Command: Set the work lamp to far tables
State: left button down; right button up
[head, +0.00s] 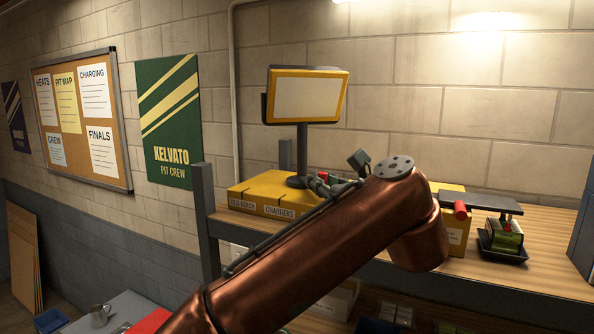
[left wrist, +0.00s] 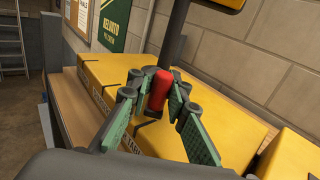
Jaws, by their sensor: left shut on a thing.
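The work lamp has a pale panel in a yellow frame (head: 305,98) on a dark post (head: 302,148). Its long yellow base (head: 245,201) stands on the wooden shelf, with labels "CELL BENCH" and "CHARGERS" on the front; further lettering is hidden behind my arm. A red handle (left wrist: 160,90) stands up from the base in the left wrist view. My left gripper (head: 328,183) is at the base beside the post. In the left wrist view its green-padded fingers (left wrist: 160,84) are closed on the red handle, one on each side.
My copper arm crosses the shelf front and hides part of it. To the right stand a yellow box (head: 453,236), a red-ended lever (head: 460,209) and a dark tray (head: 503,255) with green packs. The block wall (head: 400,120) is close behind. A grey post (head: 205,220) stands at the shelf's left end.

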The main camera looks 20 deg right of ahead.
pick_arm(q)
jog(key=shift+s+d+n+y+p, duration=0.25)
jog(key=shift+d+n+y+p, duration=0.05)
jog(key=shift+y, duration=0.5)
jog(key=c, duration=2.2)
grip_release()
jog(key=shift+c, duration=0.2)
jog(key=shift+o, duration=1.5)
jog(key=shift+s, duration=0.1)
jog(key=shift+o, duration=0.2)
jog(key=shift+a, duration=0.1)
jog(key=s+d, duration=0.1)
jog(key=s, duration=1)
jog(key=shift+s, duration=0.3)
pick_arm(e)
jog(key=shift+s+d+r, duration=0.3)
jog(key=shift+s+r, duration=0.05)
jog(key=shift+r, duration=0.35)
